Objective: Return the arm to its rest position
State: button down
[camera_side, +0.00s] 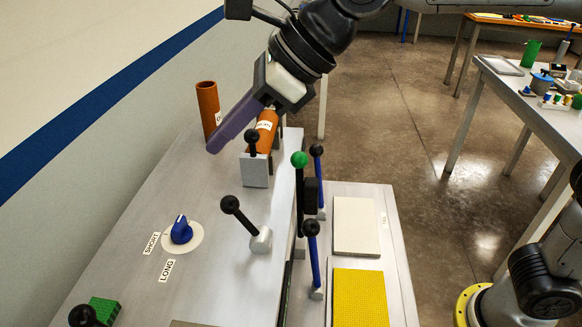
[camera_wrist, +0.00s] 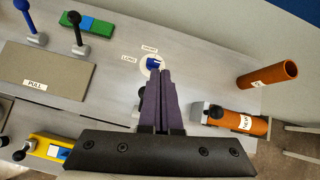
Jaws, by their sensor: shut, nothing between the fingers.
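My gripper (camera_side: 217,147) is shut and empty, its purple fingers held in the air above the grey bench (camera_side: 130,215). In the side view it slants down to the left, in front of the orange tubes. In the wrist view the shut fingers (camera_wrist: 160,72) point toward the blue dial (camera_wrist: 155,62), apart from it as far as I can tell. The blue dial also shows in the side view (camera_side: 181,230), between the SHORT and LONG labels. My arm reaches in from the top of the side view.
An upright orange tube (camera_side: 208,108) and a tilted one (camera_side: 267,122) stand close by. A black-knobbed lever (camera_side: 238,213), a green-knobbed lever (camera_side: 299,175) and blue levers (camera_side: 315,255) rise from the bench. White (camera_side: 355,225) and yellow (camera_side: 360,297) pads lie at the right.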

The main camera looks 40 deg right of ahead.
jog(key=s+d+r+n+t+h, duration=0.1)
jog(key=s+d, duration=0.2)
jog(key=d, duration=0.7)
jog(key=s+d+r+t+h, duration=0.1)
jog(key=s+d+t+h, duration=0.1)
jog(key=d, duration=0.8)
jog(key=s+d+f+n+g+h, duration=0.1)
jog(key=s+d+f+n, duration=0.4)
jog(key=n, duration=0.6)
jog(key=s+d+f+n+g+h, duration=0.2)
jog(key=s+d+f+n, duration=0.3)
jog(key=s+f+n, duration=0.5)
jog(key=n, duration=0.2)
jog(key=shift+s+d+n, duration=0.2)
jog(key=shift+d+n, duration=0.1)
jog(key=shift+d, duration=0.05)
